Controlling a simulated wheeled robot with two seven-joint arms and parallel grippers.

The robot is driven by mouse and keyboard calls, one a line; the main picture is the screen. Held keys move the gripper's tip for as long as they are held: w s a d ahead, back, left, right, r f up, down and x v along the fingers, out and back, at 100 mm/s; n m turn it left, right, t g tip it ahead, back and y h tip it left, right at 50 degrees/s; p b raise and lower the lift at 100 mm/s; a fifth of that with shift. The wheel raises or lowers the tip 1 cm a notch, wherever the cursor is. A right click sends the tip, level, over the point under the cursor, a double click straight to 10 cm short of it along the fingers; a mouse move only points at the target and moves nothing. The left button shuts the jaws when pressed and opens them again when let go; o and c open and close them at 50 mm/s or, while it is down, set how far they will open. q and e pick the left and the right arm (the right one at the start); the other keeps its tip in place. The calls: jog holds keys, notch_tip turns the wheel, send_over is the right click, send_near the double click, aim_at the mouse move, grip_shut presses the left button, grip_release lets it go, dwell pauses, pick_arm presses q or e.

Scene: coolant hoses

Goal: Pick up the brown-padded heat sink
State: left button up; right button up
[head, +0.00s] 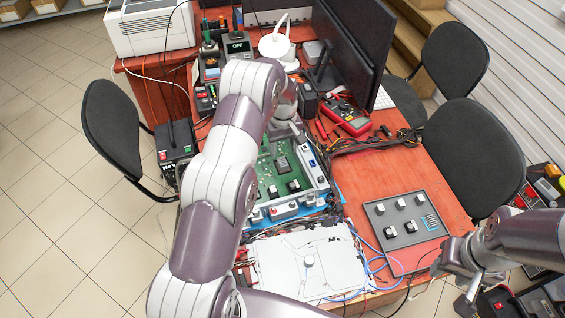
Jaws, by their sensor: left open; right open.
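Several small heat sinks with black and pale faces sit apart on a dark grey tray (376,241) at the right of the table. They are too small for me to tell which one has the brown pad. More small dark blocks sit on a green circuit board (265,172) in a pale frame. My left gripper (287,130) is over the far part of this board, partly hidden by my own arm; it is open. My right gripper (450,284) is open and empty, off the tray's near right corner.
A white plate (285,271) with blue hoses lies at the near edge. A red multimeter (348,117), cables and a dark monitor (345,45) are farther back. Chairs (462,158) stand beside the table. Bare red tabletop shows around the tray.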

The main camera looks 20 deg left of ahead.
aim_at(283, 161)
pick_arm(q)
notch_tip(283, 161, down, 5)
jog(key=shift+s+f+p, duration=0.1)
jog(key=shift+f+p, duration=0.1)
jog(key=shift+p, duration=0.4)
grip_shut()
jog(key=shift+r, duration=0.1)
notch_tip(283, 161, up, 10)
jog(key=b, duration=0.1)
dwell(0.3)
